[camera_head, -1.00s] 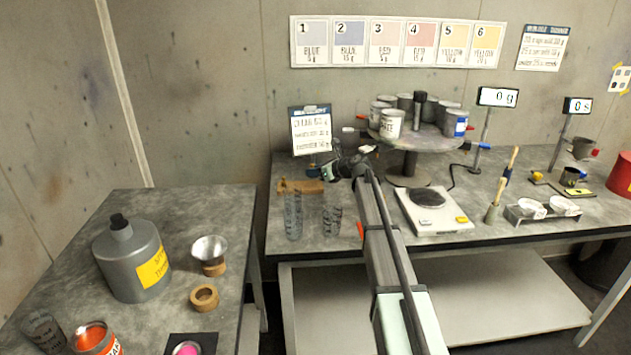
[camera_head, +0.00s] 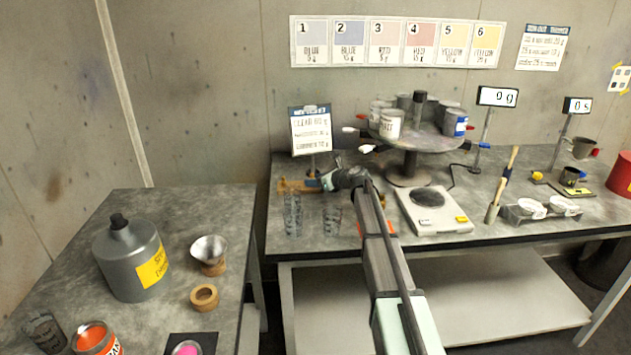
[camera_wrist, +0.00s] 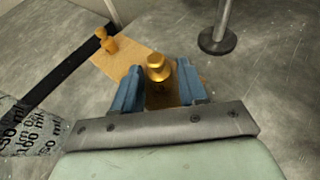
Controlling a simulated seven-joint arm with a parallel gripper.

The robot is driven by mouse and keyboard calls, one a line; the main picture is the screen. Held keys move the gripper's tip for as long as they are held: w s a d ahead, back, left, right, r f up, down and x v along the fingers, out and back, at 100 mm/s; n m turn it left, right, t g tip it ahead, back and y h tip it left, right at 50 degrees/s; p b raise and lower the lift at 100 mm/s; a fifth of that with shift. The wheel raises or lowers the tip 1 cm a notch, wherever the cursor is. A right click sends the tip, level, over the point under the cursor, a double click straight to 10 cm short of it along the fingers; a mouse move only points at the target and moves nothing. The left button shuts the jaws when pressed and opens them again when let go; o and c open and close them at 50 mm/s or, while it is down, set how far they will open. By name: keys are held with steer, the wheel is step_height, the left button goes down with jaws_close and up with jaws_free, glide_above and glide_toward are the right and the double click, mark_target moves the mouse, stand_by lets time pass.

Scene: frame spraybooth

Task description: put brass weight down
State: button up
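The brass weight (camera_wrist: 157,71), with a round knob on top, stands upright between the blue fingers of my gripper (camera_wrist: 160,88) in the wrist view. The fingers look closed against its two sides. The weight is over the wooden block (camera_wrist: 128,68), near its right end; whether its base touches the wood is hidden. A smaller brass weight (camera_wrist: 107,42) stands at the other end of the block. In the head view my gripper (camera_head: 324,181) is at the right end of the wooden block (camera_head: 291,186), and I cannot make out the held weight there.
Clear measuring cups (camera_head: 293,217) stand just in front of the block. A post with a round foot (camera_wrist: 217,40) rises close beside it, under the recipe sign (camera_head: 311,130). The scale (camera_head: 434,211) and the can turntable (camera_head: 418,145) are to the right.

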steer(key=shift+o, duration=0.7)
steer(key=shift+r, duration=0.2)
steer(key=v, duration=1.2)
